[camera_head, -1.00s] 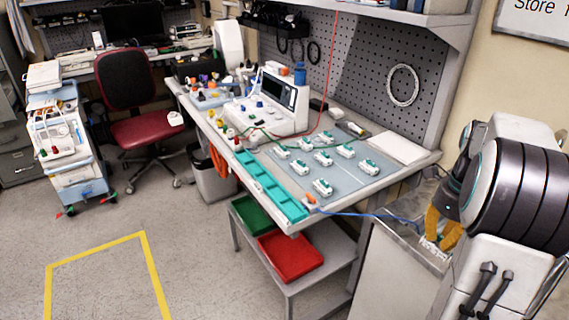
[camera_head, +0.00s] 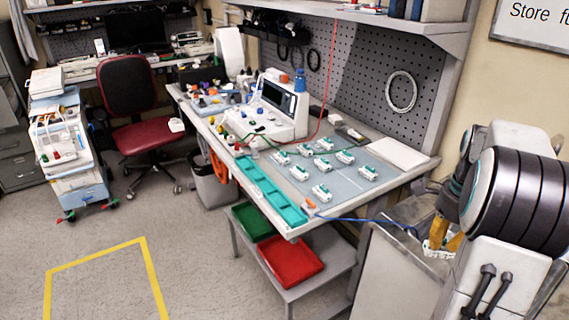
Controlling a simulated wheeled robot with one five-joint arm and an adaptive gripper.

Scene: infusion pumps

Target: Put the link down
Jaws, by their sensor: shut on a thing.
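My gripper (camera_head: 446,241) has yellow fingers and is at the right, beyond the front right corner of the workbench. It is shut on a small white piece (camera_head: 438,250), which I take to be the link; the fingers and arm hide part of it. The piece is over or at a grey surface beside the bench; I cannot tell whether it touches. A blue cable (camera_head: 365,220) runs from an orange-tipped end (camera_head: 309,204) on the bench corner toward the gripper. Several white-and-teal modules (camera_head: 321,191) lie on the grey mat (camera_head: 284,188).
A teal slotted strip (camera_head: 270,190) lies along the bench front. A white instrument (camera_head: 273,105) stands at the back. Green (camera_head: 252,221) and red (camera_head: 289,261) trays sit on the lower shelf. A grey cabinet (camera_head: 385,265) stands below the gripper. Open floor lies at left.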

